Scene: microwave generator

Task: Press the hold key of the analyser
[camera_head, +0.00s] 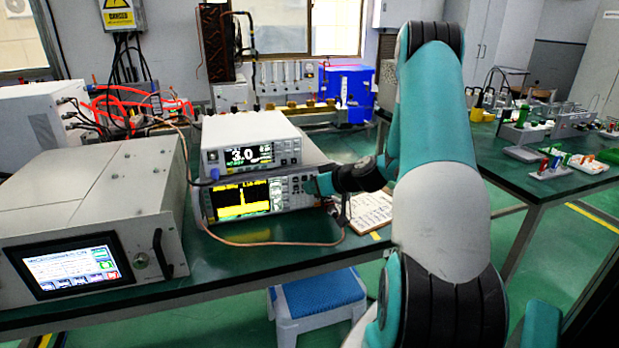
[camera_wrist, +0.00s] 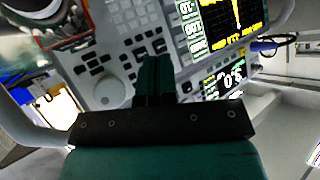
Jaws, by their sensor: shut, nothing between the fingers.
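The analyser (camera_head: 243,200) is the lower of two stacked bench units, with a yellow trace on its dark screen. In the wrist view its screen (camera_wrist: 222,22) is at the top, turned on its side, with rows of small dark keys (camera_wrist: 127,62) and a round knob (camera_wrist: 113,92) on the pale panel. My gripper (camera_wrist: 154,62) is shut and empty, its fingertips in front of the key area beside the knob. In the head view my gripper (camera_head: 318,184) is at the analyser's right side. I cannot read the hold key's label or tell whether the tips touch the panel.
A white meter (camera_head: 250,140) reading 3.0 sits on the analyser. A large grey unit with a touchscreen (camera_head: 72,266) stands at left. A thin cable (camera_head: 262,243) loops in front of the analyser. A notebook (camera_head: 362,212) lies at right; a blue-topped stool (camera_head: 320,293) stands below the bench edge.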

